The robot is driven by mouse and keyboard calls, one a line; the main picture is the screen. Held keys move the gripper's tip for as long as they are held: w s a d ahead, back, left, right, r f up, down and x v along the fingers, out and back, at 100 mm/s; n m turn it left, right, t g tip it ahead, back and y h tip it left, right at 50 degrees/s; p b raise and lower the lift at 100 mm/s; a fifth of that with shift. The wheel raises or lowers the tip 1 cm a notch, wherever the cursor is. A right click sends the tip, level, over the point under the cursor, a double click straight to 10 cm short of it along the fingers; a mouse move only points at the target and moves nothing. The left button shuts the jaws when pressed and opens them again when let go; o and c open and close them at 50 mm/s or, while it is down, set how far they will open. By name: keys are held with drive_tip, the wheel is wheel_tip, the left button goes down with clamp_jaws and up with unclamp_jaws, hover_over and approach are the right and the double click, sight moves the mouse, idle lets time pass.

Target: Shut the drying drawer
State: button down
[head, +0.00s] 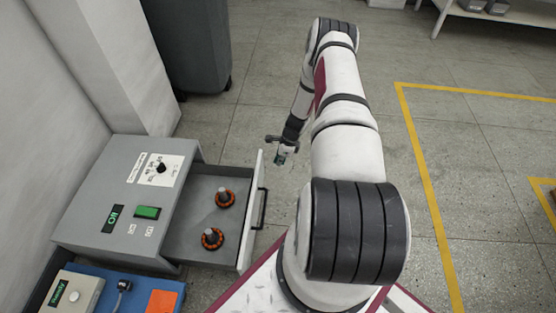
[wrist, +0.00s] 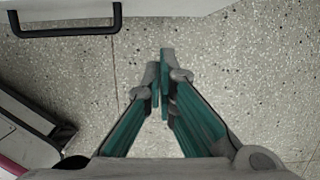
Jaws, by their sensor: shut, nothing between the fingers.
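The drying drawer (head: 247,222) is pulled out of the grey drying unit (head: 95,205) in the head view.
The unit's top has a green switch (head: 147,212) and a dial (head: 161,168). A blue tray (head: 95,289) with an orange card is at the lower left. A dark bin (head: 190,45) stands behind. The floor to the right, with yellow lines, is open.

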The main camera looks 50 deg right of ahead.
drive_tip(key=w+a+f+b, duration=0.2)
drive_tip(key=w+a+f, duration=0.1)
drive_tip(key=f, duration=0.3)
drive_tip(key=shift+w+a, duration=0.15)
drive_tip(key=shift+w, duration=0.5)
